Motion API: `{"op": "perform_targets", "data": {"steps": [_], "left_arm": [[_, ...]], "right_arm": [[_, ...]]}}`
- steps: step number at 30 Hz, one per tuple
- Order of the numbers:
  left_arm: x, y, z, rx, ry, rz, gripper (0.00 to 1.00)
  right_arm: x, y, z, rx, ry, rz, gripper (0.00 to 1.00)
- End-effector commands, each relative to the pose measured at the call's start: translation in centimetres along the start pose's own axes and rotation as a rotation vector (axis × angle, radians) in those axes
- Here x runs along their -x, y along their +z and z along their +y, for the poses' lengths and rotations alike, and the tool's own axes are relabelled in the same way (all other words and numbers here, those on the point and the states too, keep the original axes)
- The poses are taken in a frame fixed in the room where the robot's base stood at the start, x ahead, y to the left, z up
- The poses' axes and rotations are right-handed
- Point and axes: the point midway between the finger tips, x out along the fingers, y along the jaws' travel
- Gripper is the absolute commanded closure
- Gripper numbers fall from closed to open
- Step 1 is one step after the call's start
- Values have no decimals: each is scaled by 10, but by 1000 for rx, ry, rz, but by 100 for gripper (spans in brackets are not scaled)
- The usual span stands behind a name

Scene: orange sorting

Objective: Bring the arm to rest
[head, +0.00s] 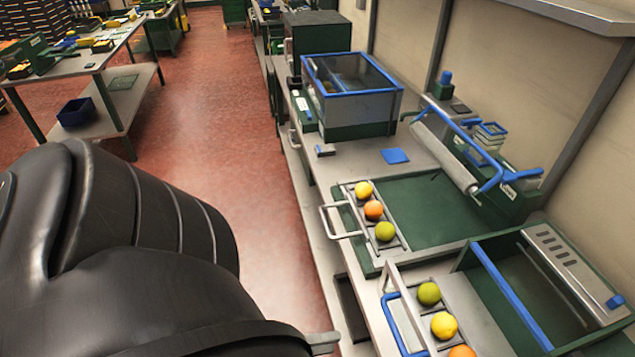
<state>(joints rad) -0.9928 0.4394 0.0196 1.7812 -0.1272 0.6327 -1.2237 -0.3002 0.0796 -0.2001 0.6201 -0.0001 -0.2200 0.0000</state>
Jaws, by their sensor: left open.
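My left arm fills the lower left of the head view as a large black shape. Only a small grey tip of my left gripper (323,343) shows at the bottom edge, left of the bench, with no fruit seen at it. My right gripper is out of view. On the green sorting tray (440,208) a yellow fruit (364,189), an orange fruit (374,210) and a green fruit (385,231) sit in a row. Nearer, another green fruit (429,293), yellow fruit (444,326) and orange fruit (462,351) sit in a second row, the last cut by the frame.
The long bench (350,155) runs along the right wall. It carries a blue-edged clear-lidded box (352,85), a roller device (445,152) and a green open bin (525,285). Red floor (240,130) lies clear between it and a left table (90,62).

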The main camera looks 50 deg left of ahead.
Motion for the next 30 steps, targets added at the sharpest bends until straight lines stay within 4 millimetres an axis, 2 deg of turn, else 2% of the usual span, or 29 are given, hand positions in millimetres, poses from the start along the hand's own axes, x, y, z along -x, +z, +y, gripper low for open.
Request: {"op": "perform_targets", "data": {"steps": [5,23,26,29,30], "left_arm": [[6,0,0,0,-1,0,53],[5,1,3,7,5,-5,53],[2,6,27,60,45,-34,53],[-3,15,78,181,132,-101,53],[-5,19,103,249,175,-139,53]], "right_arm": [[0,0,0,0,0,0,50],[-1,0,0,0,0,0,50],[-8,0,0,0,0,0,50],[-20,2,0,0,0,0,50],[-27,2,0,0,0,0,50]]}}
